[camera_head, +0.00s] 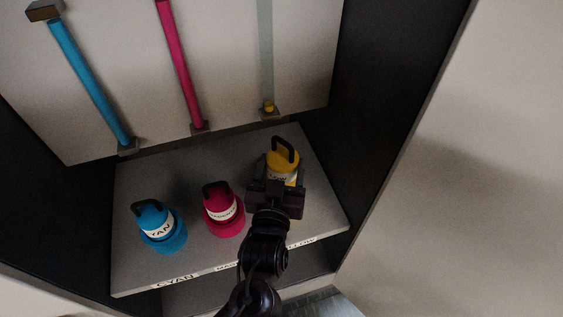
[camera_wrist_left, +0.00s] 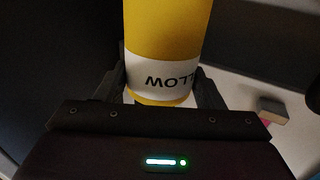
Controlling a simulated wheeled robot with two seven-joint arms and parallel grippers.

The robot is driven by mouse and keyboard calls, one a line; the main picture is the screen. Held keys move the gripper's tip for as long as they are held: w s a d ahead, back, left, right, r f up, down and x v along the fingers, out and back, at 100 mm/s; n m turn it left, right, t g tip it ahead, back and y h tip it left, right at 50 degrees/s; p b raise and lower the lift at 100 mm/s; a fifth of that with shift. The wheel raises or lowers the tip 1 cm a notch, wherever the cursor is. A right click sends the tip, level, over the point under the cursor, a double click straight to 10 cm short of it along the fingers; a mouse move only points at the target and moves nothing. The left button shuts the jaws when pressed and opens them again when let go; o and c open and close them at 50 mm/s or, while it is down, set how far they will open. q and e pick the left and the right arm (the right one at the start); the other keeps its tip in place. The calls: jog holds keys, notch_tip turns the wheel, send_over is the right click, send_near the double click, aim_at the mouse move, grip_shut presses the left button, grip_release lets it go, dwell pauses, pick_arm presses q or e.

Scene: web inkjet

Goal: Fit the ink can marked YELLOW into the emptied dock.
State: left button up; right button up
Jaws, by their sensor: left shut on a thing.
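The yellow ink can (camera_head: 283,163) with a black handle is over the right part of the grey shelf (camera_head: 135,265). My left gripper (camera_head: 279,182) is shut on it from the near side. In the left wrist view the yellow can (camera_wrist_left: 168,30) shows between the two fingers (camera_wrist_left: 163,88), its label ending in "LLOW" upside down. The shelf's front edge reads CYAN, a partly covered magenta name, and the end of YELLOW (camera_head: 303,241). My arm hides the dock spot behind the yellow name, and I cannot tell whether the can touches the shelf. My right gripper is not in view.
The magenta can (camera_head: 224,213) stands close to the left of my arm, and the cyan can (camera_head: 160,229) further left. A pale panel behind carries a cyan tube (camera_head: 90,85), a magenta tube (camera_head: 181,68) and a clear tube (camera_head: 266,50) with yellow only at its bottom. Dark walls flank the shelf.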

pick_arm(q)
jog(key=shift+f, duration=0.65)
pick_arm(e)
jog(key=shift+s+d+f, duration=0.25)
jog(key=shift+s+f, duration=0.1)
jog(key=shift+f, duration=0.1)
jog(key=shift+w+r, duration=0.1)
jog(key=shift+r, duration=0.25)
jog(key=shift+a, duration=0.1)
pick_arm(q)
jog(key=shift+p, duration=0.7)
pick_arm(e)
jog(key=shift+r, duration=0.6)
pick_arm(q)
jog(key=shift+f+b, duration=1.85)
jog(key=shift+f, duration=1.4)
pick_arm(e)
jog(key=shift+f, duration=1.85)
pick_arm(q)
jog(key=o, duration=1.3)
jog(key=shift+o, duration=0.3)
jog(key=shift+f, duration=0.1)
